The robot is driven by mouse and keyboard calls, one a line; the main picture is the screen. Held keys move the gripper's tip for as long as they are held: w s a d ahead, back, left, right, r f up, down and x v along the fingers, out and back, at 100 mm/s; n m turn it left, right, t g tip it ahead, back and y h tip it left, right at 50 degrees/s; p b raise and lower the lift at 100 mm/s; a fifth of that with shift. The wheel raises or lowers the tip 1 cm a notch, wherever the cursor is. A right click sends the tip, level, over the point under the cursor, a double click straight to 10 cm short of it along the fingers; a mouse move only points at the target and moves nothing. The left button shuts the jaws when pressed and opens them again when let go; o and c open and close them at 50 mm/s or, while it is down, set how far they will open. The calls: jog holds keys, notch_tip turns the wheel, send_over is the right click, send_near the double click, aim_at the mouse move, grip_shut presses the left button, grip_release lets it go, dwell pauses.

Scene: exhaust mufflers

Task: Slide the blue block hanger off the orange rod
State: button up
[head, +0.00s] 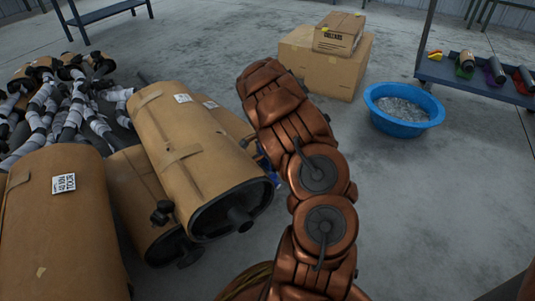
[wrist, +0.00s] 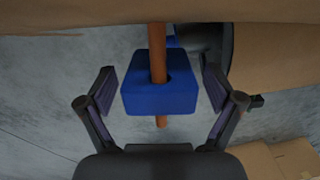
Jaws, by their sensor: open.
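In the wrist view the blue block hanger (wrist: 135,98) is on the orange rod (wrist: 158,42), which passes through its hole and shows again below it. My gripper (wrist: 159,88) is open, with one finger on each side of the block. A gap shows between each finger and the block, so I see no contact. In the head view my copper-coloured arm hides the gripper and most of that area. Small blue parts show between the arm and the brown-wrapped muffler (head: 185,130), too covered to identify surely.
More wrapped mufflers (head: 85,235) and striped pipes (head: 60,110) crowd the left. Cardboard boxes (head: 310,70) stand at the back. A blue basin (head: 383,125) is on the floor at right, near a shelf (head: 470,82) with coloured items.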

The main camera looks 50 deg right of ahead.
jog(key=c, duration=1.3)
jog(key=shift+o, duration=0.2)
jog(key=shift+r, duration=0.1)
jog(key=shift+r+p, duration=0.15)
jog(key=shift+p, duration=0.25)
jog(key=shift+d, duration=0.2)
jog(key=s+d+p, duration=0.1)
jog(key=d, duration=0.5)
jog(key=shift+s+d, duration=0.15)
jog(key=shift+d, duration=0.05)
dwell(0.7)
jog(key=shift+d, duration=0.35)
jog(key=shift+s+d, duration=0.2)
jog(key=shift+d, duration=0.45)
